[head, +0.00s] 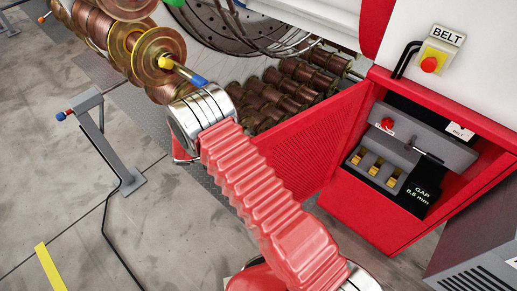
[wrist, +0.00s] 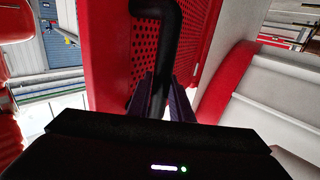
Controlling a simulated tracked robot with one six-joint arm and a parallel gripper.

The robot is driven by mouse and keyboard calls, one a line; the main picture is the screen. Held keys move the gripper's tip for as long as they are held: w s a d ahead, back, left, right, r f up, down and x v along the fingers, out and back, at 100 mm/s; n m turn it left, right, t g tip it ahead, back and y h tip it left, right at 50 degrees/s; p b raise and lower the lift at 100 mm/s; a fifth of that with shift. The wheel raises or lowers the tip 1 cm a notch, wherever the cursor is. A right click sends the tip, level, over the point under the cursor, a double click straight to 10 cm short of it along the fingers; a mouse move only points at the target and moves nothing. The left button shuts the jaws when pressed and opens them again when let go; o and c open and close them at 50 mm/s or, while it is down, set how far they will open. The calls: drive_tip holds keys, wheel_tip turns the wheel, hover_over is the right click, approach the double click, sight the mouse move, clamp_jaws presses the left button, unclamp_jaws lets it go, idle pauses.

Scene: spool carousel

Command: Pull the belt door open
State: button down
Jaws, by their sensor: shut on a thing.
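The belt door (head: 300,140) is a red perforated panel. In the head view it stands swung out to the left from the left edge of the red cabinet (head: 385,215), whose front is open. In the wrist view the door (wrist: 112,50) is close up, with a curved black bar handle (wrist: 168,45) on it. My gripper (wrist: 160,100) is shut on the lower part of this handle, one finger on each side. In the head view my red ribbed arm covers part of the door and my gripper is hidden.
Inside the cabinet are a grey unit (head: 425,150) with a red knob and several brass blocks (head: 376,167). A red button box (head: 432,60) marked BELT is above. Bronze spools (head: 155,55) hang at upper left. A grey stand (head: 105,150) is on the floor at left.

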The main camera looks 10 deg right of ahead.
drive_tip(key=c, duration=1.6)
unclamp_jaws()
drive_tip(key=shift+s+a, duration=0.1)
drive_tip(key=shift+a, duration=0.1)
